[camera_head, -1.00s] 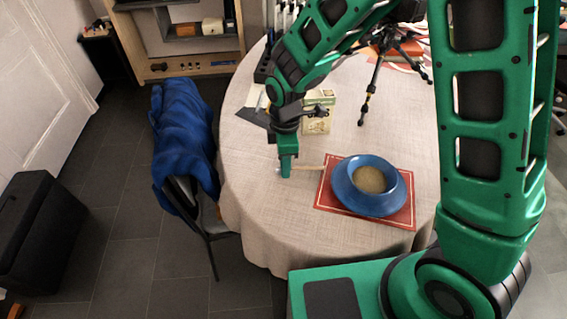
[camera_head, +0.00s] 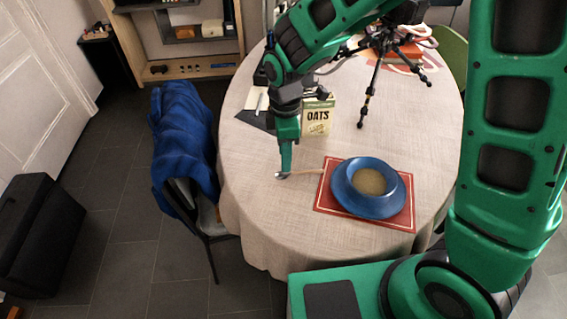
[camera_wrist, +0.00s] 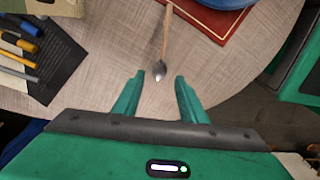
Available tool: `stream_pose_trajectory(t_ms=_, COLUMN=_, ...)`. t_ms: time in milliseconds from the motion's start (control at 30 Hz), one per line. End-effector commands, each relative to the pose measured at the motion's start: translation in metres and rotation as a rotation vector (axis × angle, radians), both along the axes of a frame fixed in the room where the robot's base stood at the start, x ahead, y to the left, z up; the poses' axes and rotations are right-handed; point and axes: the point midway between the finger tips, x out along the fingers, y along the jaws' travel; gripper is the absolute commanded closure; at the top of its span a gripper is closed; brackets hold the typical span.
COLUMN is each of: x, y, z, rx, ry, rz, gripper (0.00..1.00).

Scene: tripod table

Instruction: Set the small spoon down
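The small spoon (camera_head: 300,173) has a metal bowl and a light wooden handle. It appears to lie on the tablecloth, left of the red placemat (camera_head: 324,200), with its handle end at the mat's edge. My gripper (camera_head: 285,172) is just over the spoon's bowl end. In the wrist view, my gripper (camera_wrist: 158,82) has its two fingers well apart, with nothing clamped between them. The spoon (camera_wrist: 160,70) shows there just beyond the fingertips, apart from both, with the bowl nearest me. Any small gap between spoon and cloth cannot be told.
A blue bowl (camera_head: 349,204) with grainy contents sits on the placemat. An oats box (camera_head: 317,122) stands behind my gripper, and a black tripod (camera_head: 374,80) stands farther back. Pens lie on a dark sheet (camera_wrist: 58,70). The cloth (camera_head: 255,215) at front left is clear.

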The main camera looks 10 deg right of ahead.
Motion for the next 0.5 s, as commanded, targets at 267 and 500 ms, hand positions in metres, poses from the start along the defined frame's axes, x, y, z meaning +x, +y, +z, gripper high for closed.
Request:
stream_pose_trajectory(t_ms=267, x=0.001, y=0.0, z=0.05, rx=0.002, ry=-0.002, rz=0.0, gripper=0.62)
stream_pose_trajectory(t_ms=500, x=0.0, y=0.0, z=0.066, rx=0.001, ry=-0.001, rz=0.001, gripper=0.62)
